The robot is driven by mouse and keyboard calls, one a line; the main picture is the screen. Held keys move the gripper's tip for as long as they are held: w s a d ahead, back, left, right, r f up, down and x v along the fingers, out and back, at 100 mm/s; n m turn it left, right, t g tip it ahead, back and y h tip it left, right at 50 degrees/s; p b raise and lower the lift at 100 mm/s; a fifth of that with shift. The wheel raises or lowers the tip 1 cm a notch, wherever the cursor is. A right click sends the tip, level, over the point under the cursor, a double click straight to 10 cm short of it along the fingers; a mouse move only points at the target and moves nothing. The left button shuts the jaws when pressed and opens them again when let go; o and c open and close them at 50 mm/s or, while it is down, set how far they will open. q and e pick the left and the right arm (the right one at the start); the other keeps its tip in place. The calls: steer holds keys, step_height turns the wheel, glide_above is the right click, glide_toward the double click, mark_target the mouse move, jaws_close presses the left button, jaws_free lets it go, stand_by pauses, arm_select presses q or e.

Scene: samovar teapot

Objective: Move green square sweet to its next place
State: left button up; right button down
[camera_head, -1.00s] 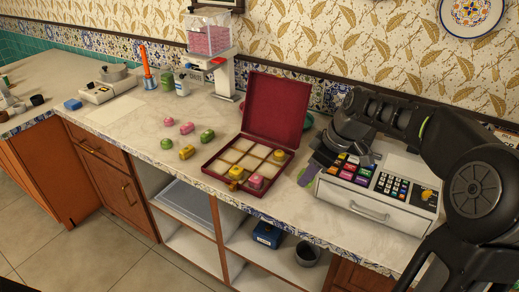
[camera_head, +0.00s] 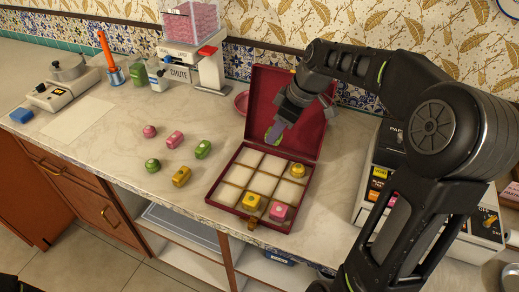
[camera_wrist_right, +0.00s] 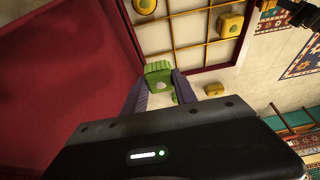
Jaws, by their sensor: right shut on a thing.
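My right gripper (camera_head: 275,133) is shut on the green square sweet (camera_wrist_right: 158,75), which sits between its two purple fingertips in the right wrist view. The red box (camera_head: 213,201) has a grid of cream compartments. A yellow round sweet (camera_head: 297,170) sits at its back right, a yellow square sweet (camera_head: 250,202) at front middle, and a pink square sweet (camera_head: 279,212) at front right.
Loose on the counter left of the box are a pink round (camera_head: 149,131), a pink oblong (camera_head: 175,139), a green oblong (camera_head: 203,149), a green round (camera_head: 152,165) and a yellow oblong sweet (camera_head: 181,176). A dispenser (camera_head: 190,62) stands behind; a cash register (camera_head: 483,220) is at right.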

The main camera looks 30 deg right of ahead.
steer(key=shift+s+r, duration=0.1)
steer(key=shift+s, duration=0.05)
steer(key=shift+f+p, duration=0.3)
steer(key=shift+f, duration=2.85)
steer(key=shift+f, duration=1.9)
steer(key=shift+f, duration=0.1)
steer(key=c, duration=1.3)
jaws_free()
steer(key=shift+o, duration=0.2)
